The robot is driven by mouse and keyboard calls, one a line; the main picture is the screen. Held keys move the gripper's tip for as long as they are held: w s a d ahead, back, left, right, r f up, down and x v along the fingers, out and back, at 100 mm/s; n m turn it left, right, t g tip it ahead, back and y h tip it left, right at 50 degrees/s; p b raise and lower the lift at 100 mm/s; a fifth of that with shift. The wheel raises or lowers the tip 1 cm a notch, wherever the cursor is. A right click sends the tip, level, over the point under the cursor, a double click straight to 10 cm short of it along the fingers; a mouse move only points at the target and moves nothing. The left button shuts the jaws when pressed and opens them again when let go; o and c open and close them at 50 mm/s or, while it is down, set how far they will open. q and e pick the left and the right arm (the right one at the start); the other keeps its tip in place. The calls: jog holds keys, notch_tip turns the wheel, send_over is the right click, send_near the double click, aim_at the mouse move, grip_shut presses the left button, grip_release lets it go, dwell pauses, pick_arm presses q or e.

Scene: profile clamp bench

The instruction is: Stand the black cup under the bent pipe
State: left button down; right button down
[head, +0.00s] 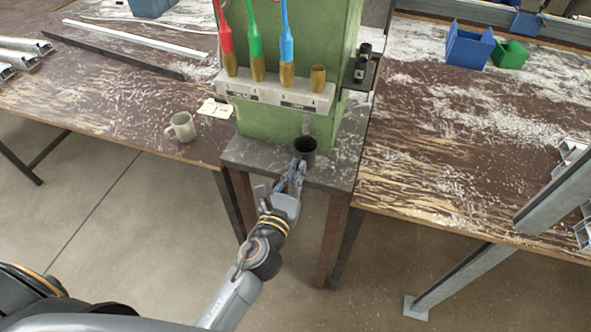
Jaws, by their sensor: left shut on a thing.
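The black cup (305,150) is upright at the grey top of the small stand (340,172), in front of the green machine body (280,110). The short bent pipe (306,122) comes down from the machine's front, and its lower end shows right above the cup's far rim. I cannot tell whether the cup's base touches the stand. My left gripper (298,167) reaches in from the front and is shut on the near side of the cup, hiding part of its lower wall. My right gripper is not in view.
A beige mug (181,127) and white paper (214,108) are on the left bench. Coloured brushes sit in a holder (275,92) above the pipe. A black fitting (362,65) projects at the machine's right. Blue (469,46) and green (509,53) bins stand at the back right.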

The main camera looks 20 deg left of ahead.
pick_arm(q)
jog(key=shift+d, duration=0.15)
jog(key=shift+f, duration=0.3)
dwell(0.7)
jog(key=c, duration=1.4)
grip_release()
jog(key=shift+s+a+b, duration=0.2)
jog(key=shift+s+b, duration=1.7)
jog(key=shift+s, duration=3.1)
